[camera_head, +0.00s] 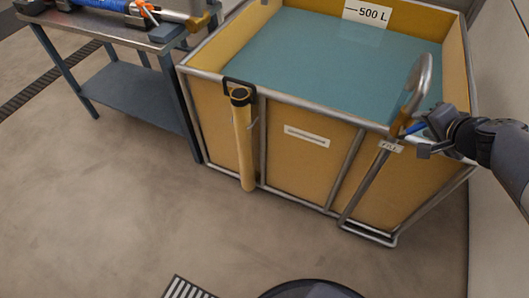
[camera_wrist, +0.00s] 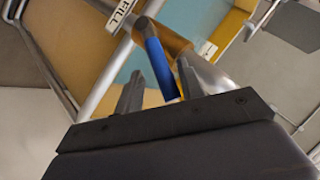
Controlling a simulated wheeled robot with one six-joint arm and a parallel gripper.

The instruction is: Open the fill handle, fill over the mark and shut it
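The yellow tank (camera_head: 222,112) holds blue-green water (camera_head: 325,60). A white "500 L" label (camera_head: 367,13) with a mark line is on its back wall; the water's far edge lies below that line. The metal fill pipe (camera_head: 366,186) stands at the tank's front right and curves over the rim, with a FILL label (camera_head: 390,146). No stream shows from its spout. The blue fill handle (camera_wrist: 158,68) sticks out from the brass valve (camera_wrist: 172,40). My gripper (camera_wrist: 159,68) is open, its fingers on either side of the handle, with gaps visible. In the head view my gripper (camera_head: 424,130) partly hides the handle.
A yellow tube with a black top (camera_head: 242,140) hangs on the tank's front. A blue-grey workbench (camera_head: 130,98) with a blue and metal cylinder (camera_head: 140,8) stands at the left. A pale wall is close at the right. The floor in front is mostly clear.

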